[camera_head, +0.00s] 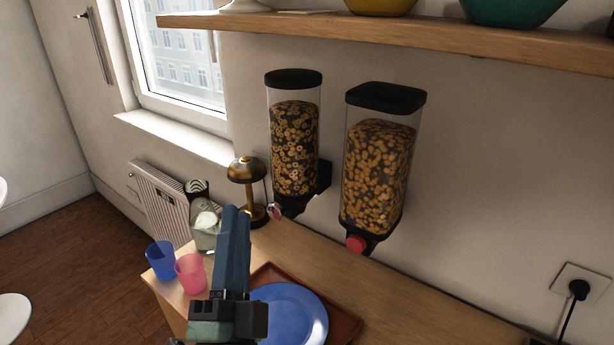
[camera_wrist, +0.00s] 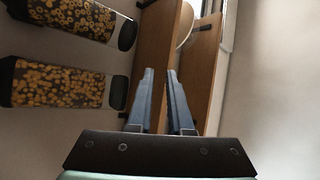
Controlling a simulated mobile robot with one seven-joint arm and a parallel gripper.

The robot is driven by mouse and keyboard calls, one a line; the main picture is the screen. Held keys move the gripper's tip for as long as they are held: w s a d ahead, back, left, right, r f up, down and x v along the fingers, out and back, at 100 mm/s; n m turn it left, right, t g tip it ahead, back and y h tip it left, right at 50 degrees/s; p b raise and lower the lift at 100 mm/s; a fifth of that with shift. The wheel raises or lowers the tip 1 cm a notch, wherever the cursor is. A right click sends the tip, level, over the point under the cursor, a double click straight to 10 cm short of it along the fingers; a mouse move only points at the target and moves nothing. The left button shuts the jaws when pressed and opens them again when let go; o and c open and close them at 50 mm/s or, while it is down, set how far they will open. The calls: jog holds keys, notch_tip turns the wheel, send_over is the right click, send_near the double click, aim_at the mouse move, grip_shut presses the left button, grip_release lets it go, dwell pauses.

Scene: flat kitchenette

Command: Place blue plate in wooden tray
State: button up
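The blue plate (camera_head: 292,312) lies flat on the reddish-brown wooden tray (camera_head: 343,326) on the counter in the head view. The tray's rim shows behind it and to its right. The lower edge of the frame cuts off both, and my gripper hides the plate's left part. My gripper (camera_head: 235,212) points upward in front of the plate's left side in the head view, with nothing held. In the wrist view my gripper (camera_wrist: 160,73) shows two blue fingers with a gap between them, empty. Plate and tray are not in the wrist view.
A blue cup (camera_head: 160,260) and a pink cup (camera_head: 190,273) stand left of my gripper. A glass jar (camera_head: 205,232) and a brass lamp (camera_head: 246,172) stand behind. Two cereal dispensers (camera_head: 294,145) (camera_head: 378,170) hang on the wall under a wooden shelf (camera_head: 400,37). The counter right of the tray looks clear.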

jog(key=s+r+n+t+y, duration=0.3)
jog(key=r+n+y, duration=0.5)
jog(key=r+n, duration=0.85)
jog(key=s+d+r+m+h, duration=0.2)
jog(key=s+d+r+h, duration=0.1)
jog(key=r, duration=0.3)
jog(key=s+d+r+m+h, duration=0.2)
jog(key=s+d+r+h, duration=0.1)
jog(key=d+r+h, duration=0.2)
jog(key=shift+d+r, duration=0.35)
jog(key=shift+r, duration=0.5)
